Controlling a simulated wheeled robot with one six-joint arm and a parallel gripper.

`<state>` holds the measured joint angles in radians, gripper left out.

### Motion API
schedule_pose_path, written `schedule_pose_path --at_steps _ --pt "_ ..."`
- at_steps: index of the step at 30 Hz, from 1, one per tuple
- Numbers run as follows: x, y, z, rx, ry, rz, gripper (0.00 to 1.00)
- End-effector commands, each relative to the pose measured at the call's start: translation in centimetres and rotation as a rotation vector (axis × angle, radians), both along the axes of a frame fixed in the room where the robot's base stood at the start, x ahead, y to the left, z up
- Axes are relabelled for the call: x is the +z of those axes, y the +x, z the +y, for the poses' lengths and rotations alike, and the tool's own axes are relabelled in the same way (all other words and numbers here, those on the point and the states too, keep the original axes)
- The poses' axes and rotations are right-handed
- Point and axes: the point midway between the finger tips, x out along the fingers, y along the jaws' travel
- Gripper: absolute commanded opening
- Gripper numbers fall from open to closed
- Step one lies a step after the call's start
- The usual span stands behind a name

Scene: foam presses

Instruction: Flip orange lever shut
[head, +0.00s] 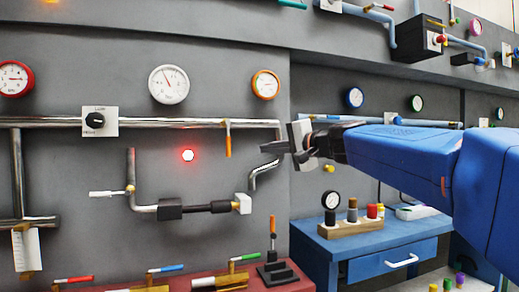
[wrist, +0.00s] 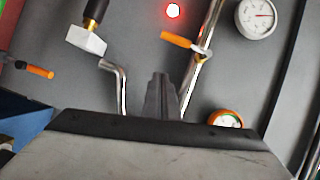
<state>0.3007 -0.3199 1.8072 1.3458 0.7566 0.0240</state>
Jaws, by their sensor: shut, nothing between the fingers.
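An orange lever (head: 228,145) hangs straight down from a horizontal silver pipe (head: 170,122) on the grey wall panel, crosswise to the pipe. In the wrist view the same orange lever (wrist: 180,41) sticks out to the left of the slanting pipe, beyond my fingertips. My gripper (head: 276,147) is shut and empty, to the right of this lever and apart from it. In the wrist view my gripper (wrist: 160,78) points toward the panel. A second orange-handled lever (head: 272,226) stands upright on a black stepped block; an orange handle also shows at the wrist view's left (wrist: 40,72).
A bent pipe end (head: 265,174) lies just below my gripper. A glowing red light (head: 188,155), a white gauge (head: 168,84) and an orange-rimmed gauge (head: 265,84) are on the panel. A blue bench (head: 375,245) stands lower right. Bare panel surrounds the lever's lower end.

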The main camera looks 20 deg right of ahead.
Motion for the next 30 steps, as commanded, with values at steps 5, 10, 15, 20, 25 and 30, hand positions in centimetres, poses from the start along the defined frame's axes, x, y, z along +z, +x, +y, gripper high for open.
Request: schedule_pose_path --at_steps 5,10,15,20,25,30 --pt "0.0 -1.5 -0.8 -0.001 0.000 0.000 0.00" --pt "0.0 -1.9 -1.0 0.000 0.000 0.000 0.00" --pt "0.0 -2.0 -1.0 0.000 0.000 0.000 0.00" --pt "0.0 -2.0 -0.9 0.000 0.001 0.000 0.00" --pt "-0.2 -2.1 -0.8 0.002 -0.003 0.002 0.00" --pt "-3.7 -3.8 0.9 0.031 -0.085 0.053 0.00"
